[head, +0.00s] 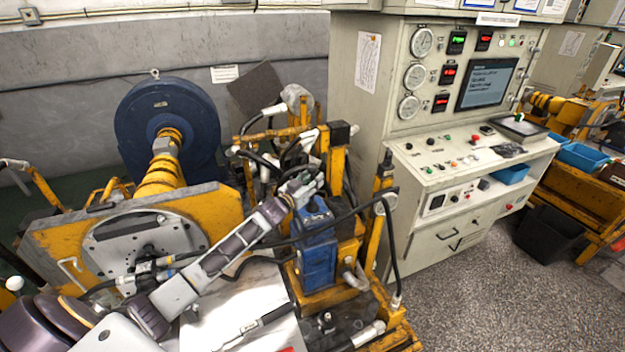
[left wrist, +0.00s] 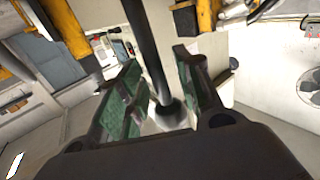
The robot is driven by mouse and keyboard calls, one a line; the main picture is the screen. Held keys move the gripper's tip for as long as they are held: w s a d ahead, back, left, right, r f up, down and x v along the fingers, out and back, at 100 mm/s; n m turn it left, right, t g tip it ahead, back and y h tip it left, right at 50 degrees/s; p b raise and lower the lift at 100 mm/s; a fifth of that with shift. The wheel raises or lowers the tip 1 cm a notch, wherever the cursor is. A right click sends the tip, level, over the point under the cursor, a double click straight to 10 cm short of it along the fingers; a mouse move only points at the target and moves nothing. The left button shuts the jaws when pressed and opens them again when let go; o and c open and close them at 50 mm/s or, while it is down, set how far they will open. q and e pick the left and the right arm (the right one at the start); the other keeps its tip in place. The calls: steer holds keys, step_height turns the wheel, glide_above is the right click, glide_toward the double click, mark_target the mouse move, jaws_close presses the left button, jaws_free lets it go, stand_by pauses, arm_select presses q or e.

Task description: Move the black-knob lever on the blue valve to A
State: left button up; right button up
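The blue valve (head: 317,252) stands on the yellow frame near the middle of the head view. My left gripper (head: 303,186) is just above the valve's top and hides part of it. In the left wrist view, the fingers of my left gripper (left wrist: 158,95) are spread, with green pads facing each other. A dark rod (left wrist: 146,45) with a wider dark end shows between the fingers; I cannot tell whether it is the lever or whether a finger touches it. My right gripper is not in view.
Black hoses (head: 345,215) and yellow posts (head: 337,165) crowd around the valve. A large blue disc (head: 165,110) with a yellow shaft stands to the left. A control cabinet (head: 385,110) stands to the right. Open speckled floor (head: 480,300) lies at the lower right.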

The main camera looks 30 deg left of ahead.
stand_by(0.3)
arm_select(q)
jaws_close()
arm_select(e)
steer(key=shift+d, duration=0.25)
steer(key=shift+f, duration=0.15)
arm_select(q)
steer(key=shift+s+a+f+t+b, duration=0.2)
steer(key=shift+a+t+b, duration=0.1)
steer(key=shift+b, duration=0.3)
steer(key=shift+s+a+f+n+t+y+b, duration=0.2)
steer(key=shift+s+a+n+t+b, duration=0.7)
steer(key=shift+b, duration=0.65)
steer(key=shift+s+a+f+n+t+y+b, duration=0.15)
steer(key=shift+s+a+n+t+b, duration=0.7)
steer(key=shift+b, duration=0.65)
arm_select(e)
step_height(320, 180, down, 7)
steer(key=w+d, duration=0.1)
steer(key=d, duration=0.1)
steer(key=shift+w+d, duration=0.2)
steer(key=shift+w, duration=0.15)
